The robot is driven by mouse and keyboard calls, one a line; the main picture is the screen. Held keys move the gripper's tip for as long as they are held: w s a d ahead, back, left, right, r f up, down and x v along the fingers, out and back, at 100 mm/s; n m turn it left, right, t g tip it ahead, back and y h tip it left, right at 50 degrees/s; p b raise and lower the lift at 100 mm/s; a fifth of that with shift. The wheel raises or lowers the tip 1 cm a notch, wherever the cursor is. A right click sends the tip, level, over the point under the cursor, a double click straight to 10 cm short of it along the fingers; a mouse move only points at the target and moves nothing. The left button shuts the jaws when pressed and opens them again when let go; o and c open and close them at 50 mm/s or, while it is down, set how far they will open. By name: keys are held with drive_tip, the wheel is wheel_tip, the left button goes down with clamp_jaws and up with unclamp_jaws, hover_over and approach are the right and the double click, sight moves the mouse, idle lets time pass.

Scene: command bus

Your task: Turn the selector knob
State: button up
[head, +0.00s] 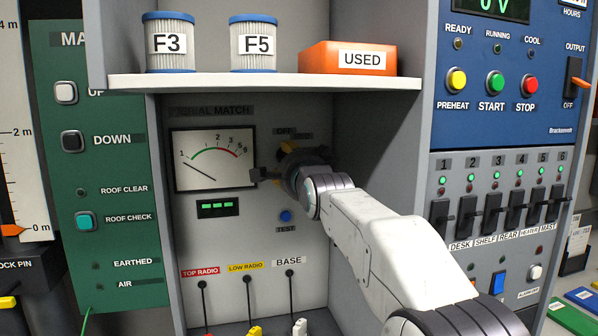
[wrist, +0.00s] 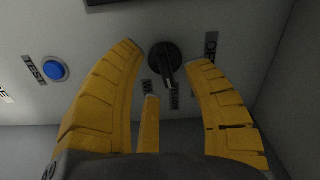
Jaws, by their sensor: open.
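The selector knob (wrist: 165,60) is a dark round knob with a pointer bar, on the grey aerial match panel (head: 252,275). In the wrist view it sits between the tips of my gripper (wrist: 170,58), whose yellow fingers are spread to either side of it. Its pointer slants down and slightly right in that view. I cannot tell whether any finger touches it. Labels beside the knob are partly covered; one starts with "OF". In the head view my gripper (head: 284,165) and wrist hide most of the knob.
A blue TEST button (wrist: 56,69) is left of the fingers in the wrist view. An analog meter (head: 215,158) is left of my gripper. A shelf (head: 265,82) with filters and an orange box overhangs the recess. A side wall (head: 375,135) closes it at right.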

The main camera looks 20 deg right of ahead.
drive_tip(key=s, duration=0.8)
drive_tip(key=shift+s, duration=0.35)
drive_tip(key=s+f+n+g, duration=0.4)
drive_tip(key=f+n+g, duration=0.15)
drive_tip(key=f, duration=0.65)
drive_tip(key=s+f+n+g, duration=0.4)
drive_tip(key=f+n, duration=0.3)
drive_tip(key=f, duration=0.4)
drive_tip(key=s+f+n+g+p, duration=0.1)
drive_tip(key=s+f+n+g, duration=0.1)
drive_tip(key=s+f, duration=0.35)
drive_tip(key=s+f+n+g, duration=0.2)
drive_tip(key=s+f+g, duration=0.1)
drive_tip(key=s, duration=0.6)
drive_tip(key=s+r+p, duration=0.2)
drive_tip(key=s+p, duration=0.3)
drive_tip(key=s, duration=0.5)
drive_tip(key=shift+s+d+r, duration=0.15)
drive_tip(key=shift+s+d, duration=0.05)
drive_tip(key=shift+s, duration=0.15)
